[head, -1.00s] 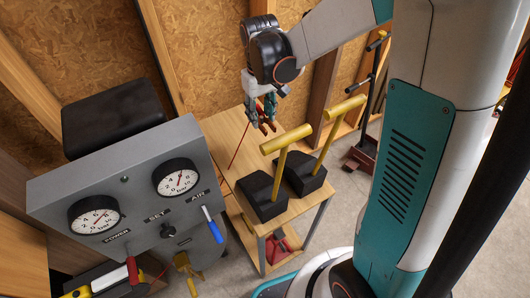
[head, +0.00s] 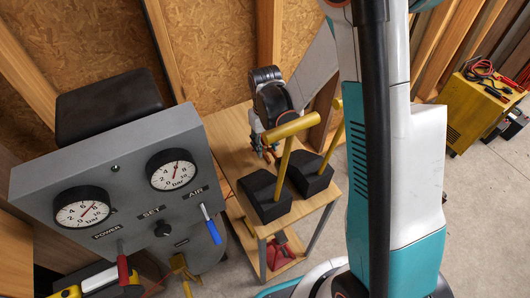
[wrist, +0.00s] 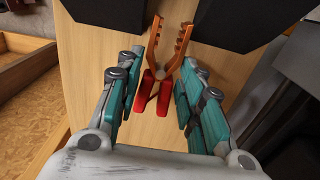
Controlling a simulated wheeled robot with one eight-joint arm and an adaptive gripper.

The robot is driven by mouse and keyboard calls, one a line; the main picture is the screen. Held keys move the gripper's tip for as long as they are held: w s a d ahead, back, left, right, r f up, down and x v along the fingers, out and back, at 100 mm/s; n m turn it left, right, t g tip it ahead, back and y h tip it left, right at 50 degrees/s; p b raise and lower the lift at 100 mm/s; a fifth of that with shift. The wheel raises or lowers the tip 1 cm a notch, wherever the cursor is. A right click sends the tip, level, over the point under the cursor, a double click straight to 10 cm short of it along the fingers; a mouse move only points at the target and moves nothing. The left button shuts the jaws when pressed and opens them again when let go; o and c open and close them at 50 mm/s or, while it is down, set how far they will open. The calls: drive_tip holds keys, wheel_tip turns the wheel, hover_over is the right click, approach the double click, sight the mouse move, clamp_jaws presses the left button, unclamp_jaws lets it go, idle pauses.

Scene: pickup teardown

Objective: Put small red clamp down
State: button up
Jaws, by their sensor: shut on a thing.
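The small red clamp (wrist: 164,93) has red handles and copper-coloured toothed jaws that point away from me in the wrist view. My gripper (wrist: 161,82) is shut on its red handles, with a teal finger on each side. The wooden table top (wrist: 88,55) lies below the clamp; I cannot tell whether the clamp touches it. In the head view my gripper (head: 266,150) is low over the wooden table (head: 228,134), behind a yellow T-handle, and the clamp is mostly hidden.
Two black blocks with yellow T-handles (head: 286,163) stand on the table's near side, close to my gripper. A grey gauge panel (head: 125,205) stands at left. A yellow box with cables (head: 478,110) stands on the floor at right. The table's left part is clear.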

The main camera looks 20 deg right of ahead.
sight(265, 151)
drive_tip(key=shift+f+b, duration=0.6)
drive_tip(key=shift+f, duration=1.3)
drive_tip(key=shift+f, duration=0.2)
drive_tip(key=o, duration=1.1)
drive_tip(key=shift+r, duration=0.2)
